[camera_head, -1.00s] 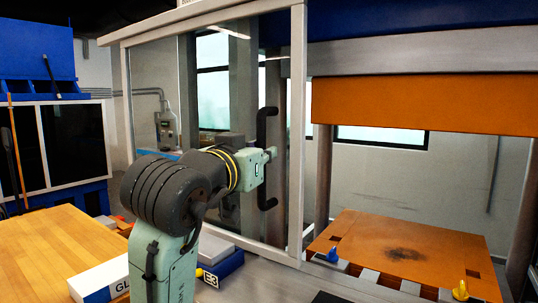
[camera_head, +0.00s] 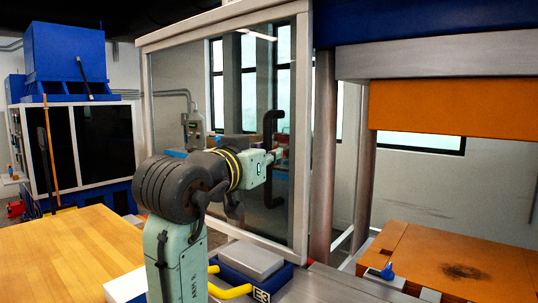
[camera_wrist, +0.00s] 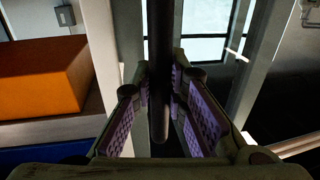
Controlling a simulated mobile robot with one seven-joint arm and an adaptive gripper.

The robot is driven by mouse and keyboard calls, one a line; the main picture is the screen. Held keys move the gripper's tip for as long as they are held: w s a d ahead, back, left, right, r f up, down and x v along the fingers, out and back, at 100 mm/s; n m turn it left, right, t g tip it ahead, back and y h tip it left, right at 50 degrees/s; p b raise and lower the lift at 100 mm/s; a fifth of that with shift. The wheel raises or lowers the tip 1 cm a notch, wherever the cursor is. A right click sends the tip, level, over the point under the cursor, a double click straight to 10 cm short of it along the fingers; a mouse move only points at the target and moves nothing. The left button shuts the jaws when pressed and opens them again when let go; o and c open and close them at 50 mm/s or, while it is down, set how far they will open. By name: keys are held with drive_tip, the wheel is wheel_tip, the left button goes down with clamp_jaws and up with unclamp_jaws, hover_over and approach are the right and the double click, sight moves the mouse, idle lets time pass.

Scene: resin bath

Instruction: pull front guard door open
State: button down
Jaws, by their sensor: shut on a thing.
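The front guard door (camera_head: 228,125) is a large clear pane in a pale frame, standing to the left of the press opening. Its black upright handle (camera_head: 270,124) is near the right side of the pane. My gripper (camera_head: 276,156) is at the handle's middle in the head view, its fingers small and partly hidden. In the wrist view the dark handle bar (camera_wrist: 160,60) runs between the two purple-padded fingers of my gripper (camera_wrist: 160,88), which are shut on it. The opening right of the door's edge is uncovered.
An orange upper block (camera_head: 440,106) hangs above an orange lower plate (camera_head: 465,262) at the right. A wooden table (camera_head: 65,255) is at the left, with a blue-and-grey box (camera_head: 252,262) near my arm. A blue cabinet (camera_head: 65,52) stands behind.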

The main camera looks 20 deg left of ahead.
drive_tip(key=c, duration=1.6)
unclamp_jaws()
drive_tip(key=shift+o, duration=0.2)
drive_tip(key=s+a, duration=0.1)
drive_tip(key=s, duration=1.1)
drive_tip(key=shift+a, duration=0.4)
